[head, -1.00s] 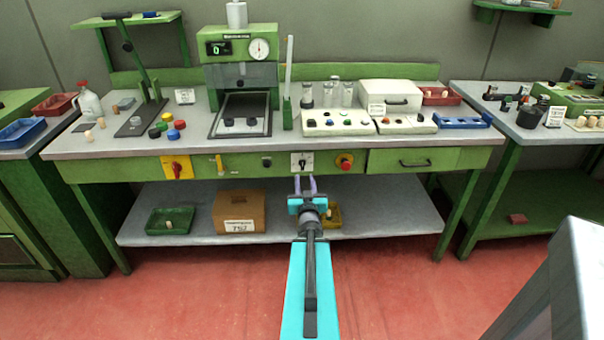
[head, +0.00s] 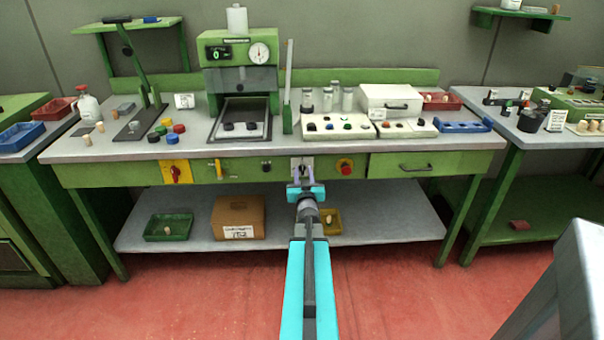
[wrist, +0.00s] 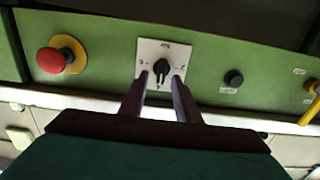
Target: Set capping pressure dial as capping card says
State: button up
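The pressure dial is a black knob (wrist: 161,68) on a white square plate (wrist: 150,50) with small markings, set in the green front panel of the bench. My gripper (wrist: 160,88) points at it in the wrist view, with its two fingers apart and the lower part of the knob showing between the tips. I cannot tell whether the fingers touch the knob. In the head view my gripper (head: 301,178) covers much of the dial plate (head: 302,162). A small white card (head: 184,101) stands on the bench top at the left; its writing is too small to read.
A red mushroom button (head: 346,168) sits right of the dial. A black button (head: 266,167), a yellow lever (head: 218,169) and a red-yellow switch (head: 176,172) are to its left. Below is a grey shelf (head: 380,215) with a cardboard box (head: 238,215). A press (head: 239,70) stands above.

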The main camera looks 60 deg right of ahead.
jog(key=shift+w+d, duration=0.25)
jog(key=shift+d, duration=0.1)
grip_shut()
jog(key=shift+a, duration=0.45)
jog(key=shift+d, duration=0.4)
